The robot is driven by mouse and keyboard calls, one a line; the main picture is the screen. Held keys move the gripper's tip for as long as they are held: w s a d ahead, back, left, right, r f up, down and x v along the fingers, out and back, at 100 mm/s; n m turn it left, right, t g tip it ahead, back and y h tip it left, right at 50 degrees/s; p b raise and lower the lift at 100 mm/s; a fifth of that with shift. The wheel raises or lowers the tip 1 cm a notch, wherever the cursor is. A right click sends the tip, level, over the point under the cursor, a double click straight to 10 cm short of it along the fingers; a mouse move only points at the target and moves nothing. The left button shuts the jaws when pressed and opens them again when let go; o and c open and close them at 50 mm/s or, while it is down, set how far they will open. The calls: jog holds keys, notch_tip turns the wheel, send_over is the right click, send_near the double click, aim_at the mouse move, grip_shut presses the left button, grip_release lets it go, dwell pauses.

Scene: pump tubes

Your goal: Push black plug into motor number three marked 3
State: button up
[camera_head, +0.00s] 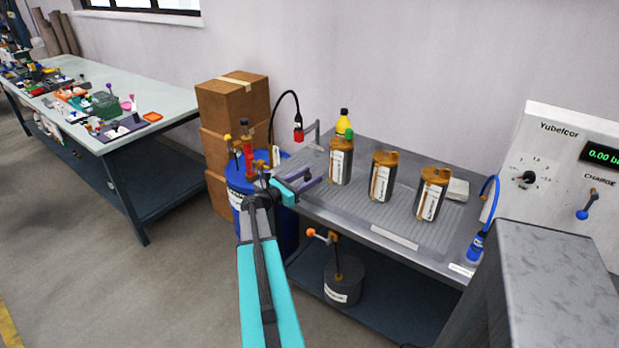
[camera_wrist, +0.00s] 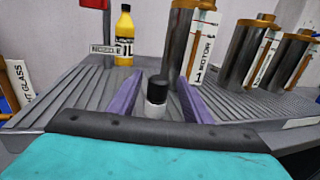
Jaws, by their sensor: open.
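A small piece with a black top and pale body (camera_wrist: 157,88), perhaps the black plug, stands between the purple fingers of my gripper (camera_head: 314,177) in the wrist view. My gripper is open, with gaps beside the piece, low over the bench's left end. I cannot make out this piece in the head view. Three metal motors with brown caps stand in a row. The left motor (camera_head: 340,162) reads 1 in the wrist view (camera_wrist: 185,45). The middle motor (camera_head: 382,178) and right motor (camera_head: 430,196) have labels too small to read.
A yellow bottle (camera_head: 343,123) stands behind the left motor. A blue barrel (camera_head: 234,190) and cardboard boxes (camera_head: 230,103) are left of the bench. A red-ended cable (camera_head: 297,132) hangs at its back. A control panel (camera_head: 562,165) and blue cable (camera_head: 477,245) are right.

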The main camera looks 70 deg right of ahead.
aim_at(308, 176)
dwell(0.3)
grip_shut()
jog(key=shift+r, duration=0.2)
jog(key=shift+r, duration=0.55)
jog(key=shift+s+a+r+b, duration=0.1)
jog(key=shift+a+r+b, duration=0.2)
jog(key=shift+r, duration=0.2)
jog(key=shift+a+r+b, duration=0.25)
jog(key=shift+a+r, duration=0.05)
jog(key=shift+r, duration=0.2)
jog(key=a+r+b, duration=0.1)
jog(key=a+b, duration=0.1)
jog(key=a, duration=1.3)
jog(key=shift+r, duration=0.25)
